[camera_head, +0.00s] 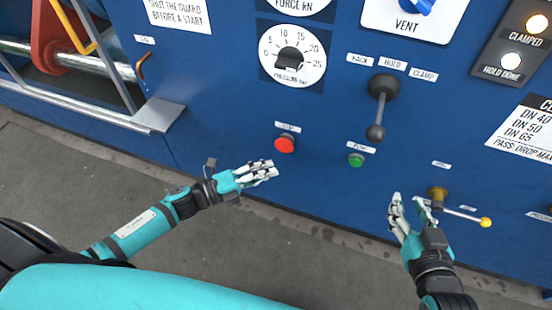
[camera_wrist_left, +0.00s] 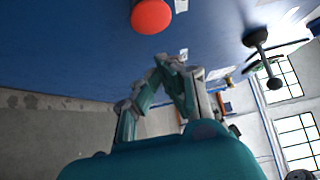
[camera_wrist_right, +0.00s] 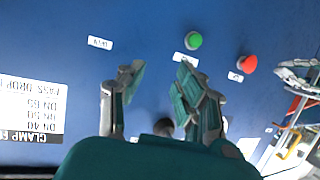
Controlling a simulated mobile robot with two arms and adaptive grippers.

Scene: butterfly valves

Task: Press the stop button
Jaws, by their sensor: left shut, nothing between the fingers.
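The red stop button (camera_head: 285,144) is a round knob on the blue panel, under a small white label too small to read. It also shows in the left wrist view (camera_wrist_left: 151,15), ahead of the fingers, and in the right wrist view (camera_wrist_right: 247,63). My left gripper (camera_head: 272,171) is shut and empty, just below and left of the red button, apart from it in the left wrist view. My right gripper (camera_head: 409,203) is open and empty in front of the panel at the lower right; its fingers stand apart in the right wrist view (camera_wrist_right: 158,85).
A green button (camera_head: 356,160) sits right of the red one. A black lever (camera_head: 380,105) hangs above it. A brass fitting with a yellow-tipped rod (camera_head: 462,214) is beside my right gripper. A pressure dial (camera_head: 292,53) is higher up. Grey floor (camera_head: 60,180) lies open at left.

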